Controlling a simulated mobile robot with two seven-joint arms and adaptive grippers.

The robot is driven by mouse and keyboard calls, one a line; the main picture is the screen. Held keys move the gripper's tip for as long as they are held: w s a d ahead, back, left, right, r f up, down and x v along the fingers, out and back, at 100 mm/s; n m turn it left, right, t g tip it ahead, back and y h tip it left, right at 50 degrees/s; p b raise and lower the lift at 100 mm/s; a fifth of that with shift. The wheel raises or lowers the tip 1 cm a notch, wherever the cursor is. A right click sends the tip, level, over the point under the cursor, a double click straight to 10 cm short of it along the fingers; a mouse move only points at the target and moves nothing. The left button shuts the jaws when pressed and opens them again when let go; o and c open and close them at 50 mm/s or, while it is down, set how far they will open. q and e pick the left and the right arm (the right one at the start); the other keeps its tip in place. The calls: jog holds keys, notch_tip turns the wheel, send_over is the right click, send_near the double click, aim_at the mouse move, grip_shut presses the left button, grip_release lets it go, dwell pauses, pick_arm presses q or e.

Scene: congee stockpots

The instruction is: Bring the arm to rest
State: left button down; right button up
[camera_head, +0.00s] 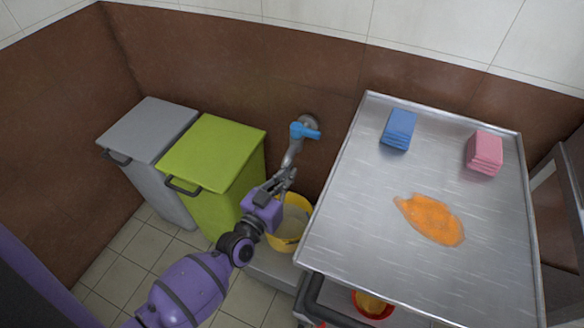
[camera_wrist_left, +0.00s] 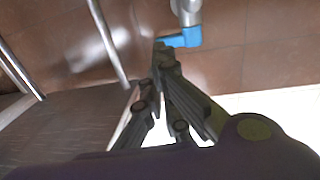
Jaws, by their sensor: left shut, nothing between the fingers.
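My left arm comes in from the bottom left in the head view, purple and black. Its left gripper (camera_head: 287,174) is shut and empty, just below the wall tap. In the left wrist view the dark fingers of the gripper (camera_wrist_left: 162,62) are closed together with nothing between them. The blue-handled tap (camera_head: 304,131) is on the brown wall; its blue handle (camera_wrist_left: 184,38) appears just beyond the fingertips in the wrist view. I cannot tell whether they touch. A yellow bucket (camera_head: 300,200) stands below the gripper, partly hidden by it. My right gripper is not in view.
A steel table (camera_head: 345,215) stands at the right with blue cloths (camera_head: 398,130), pink cloths (camera_head: 484,153) and an orange spill (camera_head: 431,219) on it. A green bin (camera_head: 212,150) and a grey bin (camera_head: 148,130) stand at the left. A red container (camera_head: 372,304) shows under the table.

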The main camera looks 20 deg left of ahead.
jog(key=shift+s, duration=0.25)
